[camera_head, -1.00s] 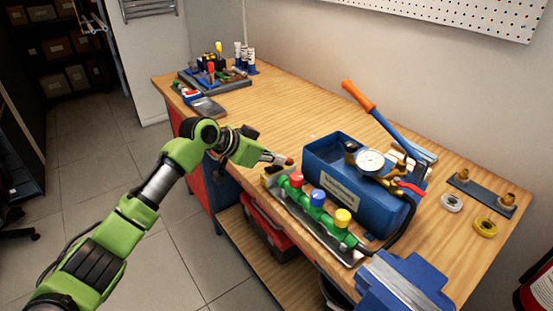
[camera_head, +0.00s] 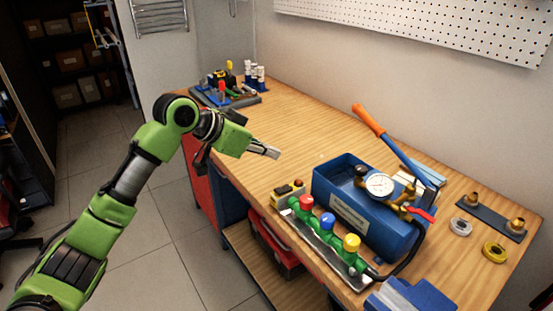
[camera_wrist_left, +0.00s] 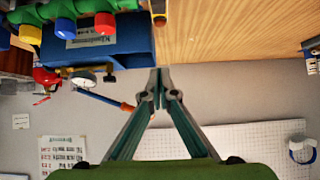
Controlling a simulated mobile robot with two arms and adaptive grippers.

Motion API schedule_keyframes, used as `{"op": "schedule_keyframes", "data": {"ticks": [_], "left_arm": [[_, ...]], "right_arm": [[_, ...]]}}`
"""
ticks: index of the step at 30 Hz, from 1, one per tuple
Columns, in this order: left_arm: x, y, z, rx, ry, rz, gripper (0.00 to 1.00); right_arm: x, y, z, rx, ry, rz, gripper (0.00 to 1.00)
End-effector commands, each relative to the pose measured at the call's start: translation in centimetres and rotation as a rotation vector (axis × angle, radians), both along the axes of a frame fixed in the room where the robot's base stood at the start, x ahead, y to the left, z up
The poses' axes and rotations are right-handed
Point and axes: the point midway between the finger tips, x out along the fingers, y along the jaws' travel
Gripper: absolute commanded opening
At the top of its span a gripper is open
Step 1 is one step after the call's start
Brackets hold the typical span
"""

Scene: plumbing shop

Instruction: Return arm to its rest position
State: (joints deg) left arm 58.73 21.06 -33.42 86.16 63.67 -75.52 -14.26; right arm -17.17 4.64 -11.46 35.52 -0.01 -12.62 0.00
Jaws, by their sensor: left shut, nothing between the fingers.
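My left arm (camera_head: 120,185) is green and comes in from the left in the head view. Its gripper (camera_head: 274,153) is shut and empty, above the near edge of the wooden workbench (camera_head: 310,130). It is apart from the green manifold with red, blue and yellow knobs (camera_head: 326,222) and from the blue test pump (camera_head: 350,205). In the left wrist view the fingers (camera_wrist_left: 158,80) meet at their tips with nothing between them. That view shows the bench upside down. My right gripper is in neither view.
A yellow block (camera_head: 287,192) lies by the manifold. The pump's orange-handled lever (camera_head: 368,120) rises behind it. A blue vise (camera_head: 400,295) is at the front. A tool tray (camera_head: 225,97) stands at the far end. The bench middle is clear, and open floor (camera_head: 130,215) lies left.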

Motion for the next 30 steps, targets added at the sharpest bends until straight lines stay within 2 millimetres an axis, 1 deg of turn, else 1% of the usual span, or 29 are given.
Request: {"op": "schedule_keyframes", "data": {"ticks": [10, 12, 14, 17, 18, 20, 21, 23, 24, 26, 27, 29, 30], "left_arm": [[-0.1, 0.1, 0.1, 0.000, 0.001, 0.001, 0.00], [-0.3, 0.0, -0.5, 0.002, 0.005, 0.001, 0.00], [-0.8, -0.1, -1.8, 0.005, 0.017, 0.002, 0.00], [-2.5, -0.4, -5.3, 0.018, 0.046, 0.013, 0.00], [-3.4, -0.4, -7.1, 0.024, 0.062, 0.021, 0.00], [-5.0, -0.5, -9.9, 0.032, 0.086, 0.038, 0.00], [-6.2, -0.4, -11.7, 0.038, 0.101, 0.051, 0.00], [-7.9, -0.1, -14.1, 0.048, 0.124, 0.077, 0.00], [-9.2, 0.1, -15.7, 0.052, 0.141, 0.095, 0.00], [-11.1, 0.6, -17.9, 0.063, 0.165, 0.127, 0.00], [-12.4, 1.1, -19.3, 0.068, 0.181, 0.150, 0.00], [-14.4, 1.7, -21.2, 0.077, 0.206, 0.188, 0.00], [-15.8, 2.4, -22.4, 0.086, 0.222, 0.215, 0.00]], "right_arm": [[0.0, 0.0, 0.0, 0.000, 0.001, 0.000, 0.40], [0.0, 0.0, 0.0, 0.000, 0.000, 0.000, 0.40], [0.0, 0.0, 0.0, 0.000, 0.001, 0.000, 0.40], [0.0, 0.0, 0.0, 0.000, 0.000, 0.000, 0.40], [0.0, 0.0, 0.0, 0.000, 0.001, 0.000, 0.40], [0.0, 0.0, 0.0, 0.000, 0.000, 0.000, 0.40], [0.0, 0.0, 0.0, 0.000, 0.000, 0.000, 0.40], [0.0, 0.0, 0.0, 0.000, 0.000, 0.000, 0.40], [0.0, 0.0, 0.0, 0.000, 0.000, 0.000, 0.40], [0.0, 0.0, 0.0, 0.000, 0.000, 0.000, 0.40], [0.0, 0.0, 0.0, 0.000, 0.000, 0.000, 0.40], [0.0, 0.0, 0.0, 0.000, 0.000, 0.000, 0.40], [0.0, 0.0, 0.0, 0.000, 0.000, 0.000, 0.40]]}}
